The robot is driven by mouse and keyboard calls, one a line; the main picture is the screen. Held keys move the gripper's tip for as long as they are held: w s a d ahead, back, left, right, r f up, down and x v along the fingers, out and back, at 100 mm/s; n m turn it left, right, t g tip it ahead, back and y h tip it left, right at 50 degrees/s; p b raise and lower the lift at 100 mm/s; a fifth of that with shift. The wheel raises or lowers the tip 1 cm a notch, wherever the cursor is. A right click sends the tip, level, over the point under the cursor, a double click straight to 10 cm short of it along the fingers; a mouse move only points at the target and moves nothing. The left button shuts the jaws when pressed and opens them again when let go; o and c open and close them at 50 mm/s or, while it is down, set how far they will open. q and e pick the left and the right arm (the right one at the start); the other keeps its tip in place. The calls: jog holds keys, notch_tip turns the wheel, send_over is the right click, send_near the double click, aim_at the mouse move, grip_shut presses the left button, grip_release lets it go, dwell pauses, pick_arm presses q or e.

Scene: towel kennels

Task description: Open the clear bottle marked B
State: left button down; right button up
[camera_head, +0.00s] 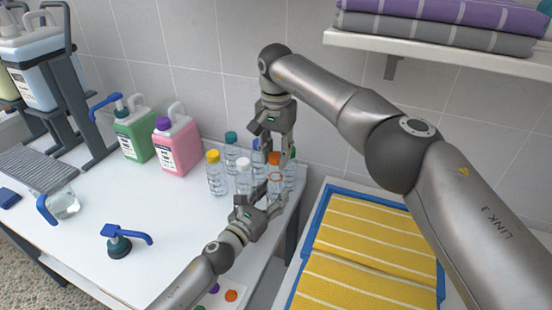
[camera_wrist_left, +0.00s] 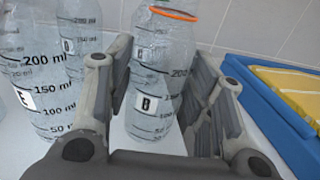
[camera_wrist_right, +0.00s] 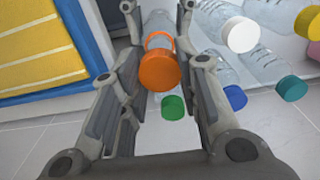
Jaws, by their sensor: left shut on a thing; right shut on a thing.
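The clear bottle marked B (camera_wrist_left: 152,105) stands upright on the table, with 50 to 200 ml marks. A thin orange ring (camera_wrist_left: 172,13) goes around its upper part; the ring also shows in the head view (camera_head: 275,178). My left gripper (camera_head: 266,192) is shut on bottle B from the near side, a finger on each side. My right gripper (camera_head: 275,152) points down from above, shut on the orange cap (camera_wrist_right: 160,70). The cap is above the ring, with a gap between them.
Close around stand bottles with yellow (camera_head: 213,156), teal (camera_head: 231,137), white (camera_head: 244,163), blue and green caps. Pink (camera_head: 177,145) and green (camera_head: 134,135) jugs and a blue-handled pump (camera_head: 118,243) are further left. A blue-rimmed tray with yellow towels (camera_head: 365,240) lies right.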

pick_arm(q)
jog(key=c, duration=0.6)
grip_release()
jog(key=shift+s, duration=0.1)
